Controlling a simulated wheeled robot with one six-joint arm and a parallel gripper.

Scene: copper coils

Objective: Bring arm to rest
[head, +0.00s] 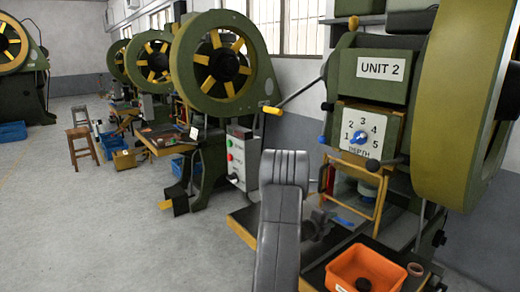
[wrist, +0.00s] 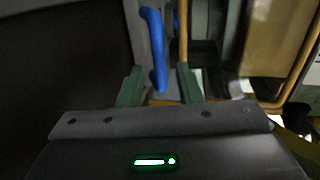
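My arm (head: 282,220) rises from the bottom of the head view, bent at the top, in front of the UNIT 2 press (head: 382,75). My gripper is not clearly visible in the head view. In the wrist view my gripper (wrist: 159,86) shows two dark green fingers set apart with nothing held between them. A blue handle-like bar (wrist: 155,48) shows beyond the gap between the fingers; I cannot tell how far off it is.
An orange bin (head: 340,272) with a dark coil sits on the press table at the lower right. A control box (head: 243,160) stands left of my arm. The grey floor (head: 90,235) at the left is clear.

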